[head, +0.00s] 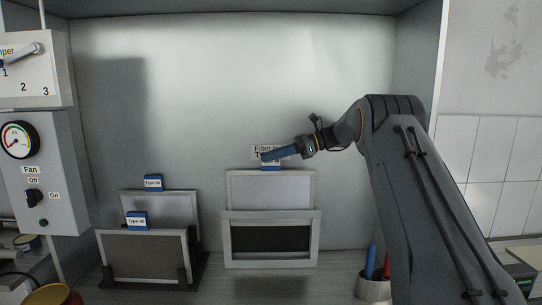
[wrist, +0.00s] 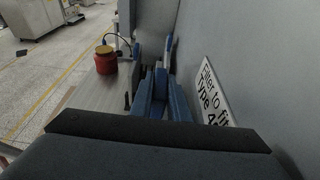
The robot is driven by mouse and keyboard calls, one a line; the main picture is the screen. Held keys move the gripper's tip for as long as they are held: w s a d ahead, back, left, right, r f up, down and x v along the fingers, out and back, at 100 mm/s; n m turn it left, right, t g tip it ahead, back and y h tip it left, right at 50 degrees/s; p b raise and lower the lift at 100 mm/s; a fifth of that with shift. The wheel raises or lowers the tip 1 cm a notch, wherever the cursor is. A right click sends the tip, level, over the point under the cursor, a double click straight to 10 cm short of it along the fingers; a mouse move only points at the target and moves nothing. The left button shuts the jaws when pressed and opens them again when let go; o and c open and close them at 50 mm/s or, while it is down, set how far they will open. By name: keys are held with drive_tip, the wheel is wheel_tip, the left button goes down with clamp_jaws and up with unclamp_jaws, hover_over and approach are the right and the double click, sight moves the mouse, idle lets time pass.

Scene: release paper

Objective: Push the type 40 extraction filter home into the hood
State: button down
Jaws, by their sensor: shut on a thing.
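A pale, framed filter (head: 270,190) stands upright in the grey slot frame (head: 226,245) on the hood's back wall. Its upper part sticks up above the frame, and a dark opening shows through the frame below. My gripper (head: 272,156) is shut on the blue tab (head: 270,167) at the filter's top edge. In the wrist view the blue fingers (wrist: 162,92) point down and away, and the filter between them is mostly hidden. The tab's label is largely covered. A sign reading "Filter to fit Type 4..." (wrist: 213,92) is on the wall just behind; its last digit is hidden.
Two other tabbed filters stand in a dark rack at left, a front one (head: 143,256) and a rear one (head: 175,207). A pen cup (head: 373,290) stands at lower right. A fan and damper panel (head: 40,175) is far left. A red jar (wrist: 106,63) shows in the wrist view.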

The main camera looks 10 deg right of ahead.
sight(271, 190)
wheel_tip(271, 190, down, 16)
drive_tip(key=b, duration=0.5)
idle(5.9)
drive_tip(key=c, duration=1.6)
unclamp_jaws()
drive_tip(key=shift+d, duration=0.1)
